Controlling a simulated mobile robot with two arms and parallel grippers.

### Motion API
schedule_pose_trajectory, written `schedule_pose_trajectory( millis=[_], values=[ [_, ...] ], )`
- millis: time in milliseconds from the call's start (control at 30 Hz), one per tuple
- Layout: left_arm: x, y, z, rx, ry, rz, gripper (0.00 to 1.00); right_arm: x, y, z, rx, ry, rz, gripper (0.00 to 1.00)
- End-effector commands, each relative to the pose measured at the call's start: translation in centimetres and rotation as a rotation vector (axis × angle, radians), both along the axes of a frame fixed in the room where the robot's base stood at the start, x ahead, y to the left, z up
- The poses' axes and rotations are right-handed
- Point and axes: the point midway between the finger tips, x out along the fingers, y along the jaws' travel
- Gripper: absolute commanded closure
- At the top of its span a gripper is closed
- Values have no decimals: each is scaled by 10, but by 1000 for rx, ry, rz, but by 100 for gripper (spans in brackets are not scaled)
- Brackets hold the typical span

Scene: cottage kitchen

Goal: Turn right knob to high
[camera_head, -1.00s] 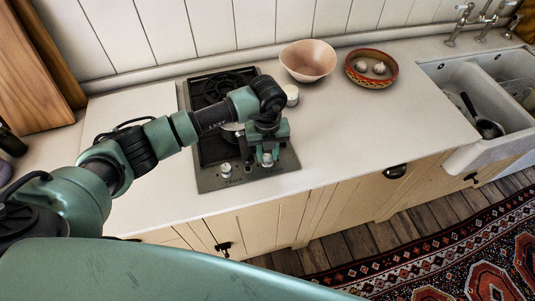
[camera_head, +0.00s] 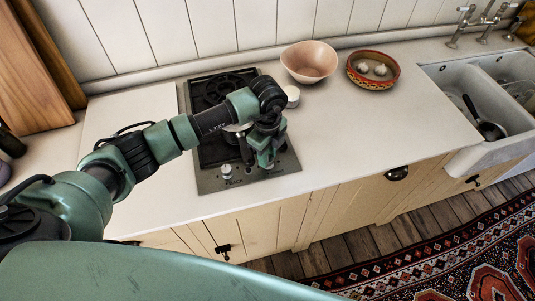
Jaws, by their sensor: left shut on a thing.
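The cooktop (camera_head: 208,183) is a dark panel with black grates, set in the pale counter. Its left knob (camera_head: 226,171) is a light metal cylinder on the front part of the panel. My left gripper (camera_head: 267,162) points down over the front right of the panel and is shut on the right knob, which is mostly hidden by the fingers. The knob's setting cannot be read. My right gripper is not in view.
A pink bowl (camera_head: 309,61) and a patterned red bowl (camera_head: 373,69) with pale bulbs stand behind to the right. A small white container (camera_head: 292,96) is beside the cooktop. A double sink (camera_head: 470,90) is at far right. The counter's middle is clear.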

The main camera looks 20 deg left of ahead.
Motion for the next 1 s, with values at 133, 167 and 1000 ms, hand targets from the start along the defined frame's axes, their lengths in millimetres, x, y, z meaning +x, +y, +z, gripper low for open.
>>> schedule_pose_trajectory(
  millis=[133,167,1000],
  values=[
    [1,1,1,2,-4,29,100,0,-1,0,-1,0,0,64],
    [1,1,1,2,-4,33,100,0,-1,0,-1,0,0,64],
    [1,0,3,0,-3,38,62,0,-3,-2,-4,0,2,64]
  ],
)
